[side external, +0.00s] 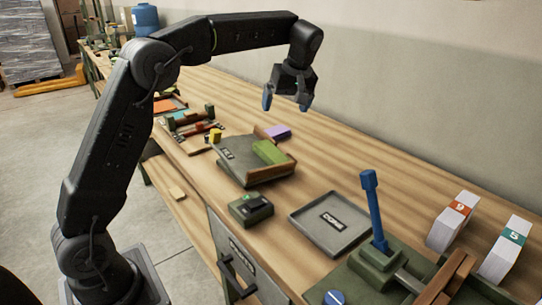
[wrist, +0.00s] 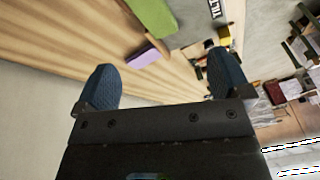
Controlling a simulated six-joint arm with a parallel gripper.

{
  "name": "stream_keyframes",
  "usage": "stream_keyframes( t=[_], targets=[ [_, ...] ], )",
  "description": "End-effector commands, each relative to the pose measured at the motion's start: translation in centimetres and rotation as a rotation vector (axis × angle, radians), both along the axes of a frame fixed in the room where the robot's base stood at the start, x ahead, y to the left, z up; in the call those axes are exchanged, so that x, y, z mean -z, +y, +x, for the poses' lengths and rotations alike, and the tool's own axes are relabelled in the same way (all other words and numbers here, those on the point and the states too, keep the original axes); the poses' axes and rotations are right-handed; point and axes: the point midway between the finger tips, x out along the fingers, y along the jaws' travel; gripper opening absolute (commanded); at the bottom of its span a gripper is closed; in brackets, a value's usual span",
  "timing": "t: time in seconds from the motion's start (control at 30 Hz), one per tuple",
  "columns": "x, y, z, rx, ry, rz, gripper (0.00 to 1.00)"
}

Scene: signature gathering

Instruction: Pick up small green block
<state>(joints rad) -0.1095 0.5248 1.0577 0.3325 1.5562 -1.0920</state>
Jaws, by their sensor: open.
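A green block (side external: 269,152) lies on the sloped grey plate of a labelled fixture (side external: 236,166), against its wooden edge. In the wrist view the green block (wrist: 153,16) is at the top, partly cut off by the frame edge, beside the label that reads TILT. My gripper (side external: 286,100) is open and empty, well above the bench, above and a little to the right of the green block in the side view. In the wrist view the blue fingertips of my gripper (wrist: 163,82) are wide apart, with nothing between them.
A purple block (side external: 278,132) lies just behind the fixture. A yellow piece (side external: 215,136) stands to its left. A small dark green box (side external: 250,209) and a grey tray (side external: 332,222) are in front. A blue lever (side external: 374,210) rises at right.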

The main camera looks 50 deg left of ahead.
Motion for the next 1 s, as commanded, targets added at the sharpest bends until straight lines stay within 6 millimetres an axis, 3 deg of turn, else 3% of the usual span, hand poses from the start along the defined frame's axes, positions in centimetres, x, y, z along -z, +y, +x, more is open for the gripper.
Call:
stream_keyframes(
  t=[0.1, 0.3, 0.47, 0.8, 1.0],
  targets=[
    [2.7, 1.7, 2.7, -0.16, 0.016, 0.041, 0.96],
    [5.3, 3.3, 4.6, -0.324, 0.022, 0.089, 0.96],
    [6.4, 3.8, 4.7, -0.358, 0.023, 0.1, 0.96],
    [11.8, 6.0, 3.6, -0.356, 0.023, 0.099, 0.96],
    [13.4, 6.7, 3.3, -0.355, 0.02, 0.099, 0.96]
  ],
)
